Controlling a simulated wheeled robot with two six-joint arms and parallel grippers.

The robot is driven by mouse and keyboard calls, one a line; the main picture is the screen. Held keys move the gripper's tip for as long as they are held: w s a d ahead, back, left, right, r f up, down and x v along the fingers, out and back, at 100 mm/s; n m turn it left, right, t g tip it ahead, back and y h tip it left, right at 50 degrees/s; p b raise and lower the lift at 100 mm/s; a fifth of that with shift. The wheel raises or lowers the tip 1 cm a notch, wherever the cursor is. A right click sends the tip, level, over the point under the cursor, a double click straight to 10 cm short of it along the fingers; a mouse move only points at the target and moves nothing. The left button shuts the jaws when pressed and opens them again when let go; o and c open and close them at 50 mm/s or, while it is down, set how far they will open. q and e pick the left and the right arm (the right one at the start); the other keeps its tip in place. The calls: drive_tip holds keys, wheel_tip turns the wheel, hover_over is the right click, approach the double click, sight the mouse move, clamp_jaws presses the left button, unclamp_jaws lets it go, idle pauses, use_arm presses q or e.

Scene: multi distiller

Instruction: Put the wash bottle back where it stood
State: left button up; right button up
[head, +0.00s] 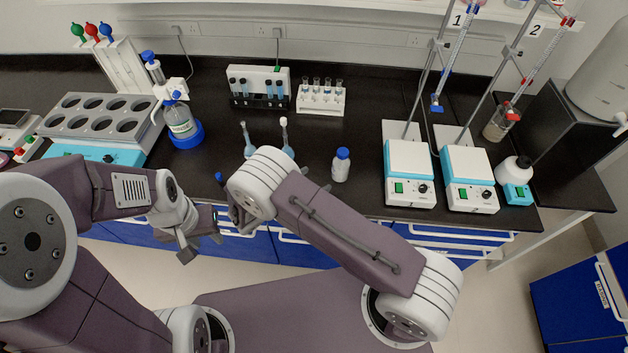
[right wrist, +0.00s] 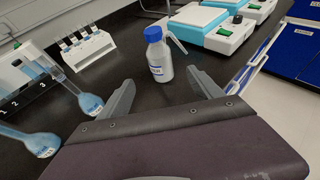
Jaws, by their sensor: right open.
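In the head view that gripper is mostly hidden behind my forearm. My left gripper (head: 194,245) hangs in front of the bench edge at the left, away from the bottle; its finger gap is unclear.
Two blue-bottomed flasks (right wrist: 88,102) stand left of the bottle. A white tube rack (head: 320,97) is behind. Two hotplate stirrers (head: 409,170) with stands are to the right.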

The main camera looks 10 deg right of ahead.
drive_tip(key=s+d+r+m+g+y, duration=0.3)
drive_tip(key=s+d+r+m+g, duration=0.1)
drive_tip(key=s+d+m+g, duration=0.5)
use_arm(q)
drive_tip(key=shift+w+f+b, duration=0.1)
drive_tip(key=shift+f+b, duration=0.5)
drive_tip(key=shift+b, duration=0.1)
use_arm(e)
drive_tip(key=s+r+m+t+y, duration=0.1)
drive_tip(key=s+r+m+y, duration=0.1)
drive_tip(key=m, duration=0.6)
drive_tip(key=s+a+r+m+t+y, duration=0.1)
drive_tip(key=s+r+m+y, duration=0.1)
drive_tip(key=s+m+y, duration=0.3)
drive_tip(key=m+y, duration=0.1)
drive_tip(key=m, duration=0.2)
drive_tip(key=shift+s+r+t, duration=0.2)
drive_tip(key=shift+s+t, duration=0.1)
drive_tip(key=shift+a, duration=0.15)
